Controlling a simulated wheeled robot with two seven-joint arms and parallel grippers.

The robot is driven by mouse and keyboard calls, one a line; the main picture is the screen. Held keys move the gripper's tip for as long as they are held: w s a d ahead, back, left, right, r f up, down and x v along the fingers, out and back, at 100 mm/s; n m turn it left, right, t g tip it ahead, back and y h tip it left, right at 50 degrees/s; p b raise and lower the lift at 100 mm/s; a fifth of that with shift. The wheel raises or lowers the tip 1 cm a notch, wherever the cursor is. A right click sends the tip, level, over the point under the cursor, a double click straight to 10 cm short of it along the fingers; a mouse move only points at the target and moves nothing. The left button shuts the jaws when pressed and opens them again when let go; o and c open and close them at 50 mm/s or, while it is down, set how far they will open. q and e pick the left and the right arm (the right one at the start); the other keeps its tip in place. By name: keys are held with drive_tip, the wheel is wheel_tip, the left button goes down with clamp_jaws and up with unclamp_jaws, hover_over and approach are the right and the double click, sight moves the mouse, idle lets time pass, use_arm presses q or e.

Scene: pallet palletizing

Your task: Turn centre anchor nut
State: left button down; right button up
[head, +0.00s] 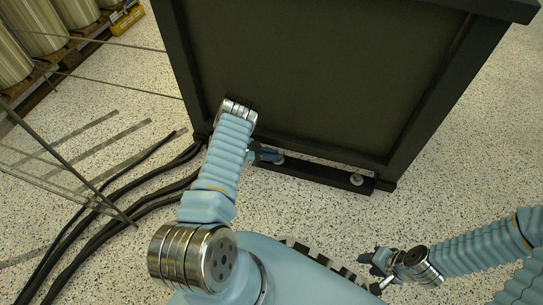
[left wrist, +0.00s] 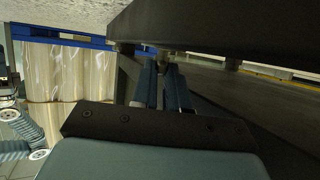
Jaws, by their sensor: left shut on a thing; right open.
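A dark anchor bar (head: 318,174) runs along the foot of a large dark cabinet (head: 310,75). The centre anchor nut (head: 280,160) is a small metal piece on this bar. My left gripper (head: 270,156) reaches down to it, its blue fingers shut on it. In the left wrist view the two fingers (left wrist: 166,85) close around the nut (left wrist: 166,57), which is mostly hidden between the tips. Another anchor nut (head: 356,179) stands free near the bar's right end. My right gripper (head: 374,270) is open and empty, low over the floor, apart from the cabinet.
Black cables (head: 150,190) lie on the speckled floor at the left, with thin dark rods above them. Wrapped rolls (head: 28,40) stand on pallets at the far left, by a yellow box (head: 127,19). Floor right of the cabinet is clear.

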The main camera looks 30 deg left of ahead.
use_arm(q)
drive_tip(key=c, duration=1.1)
unclamp_jaws()
drive_tip(key=shift+c, duration=0.2)
drive_tip(key=p+v, duration=0.2)
drive_tip(key=v, duration=1.2)
drive_tip(key=shift+d, duration=0.1)
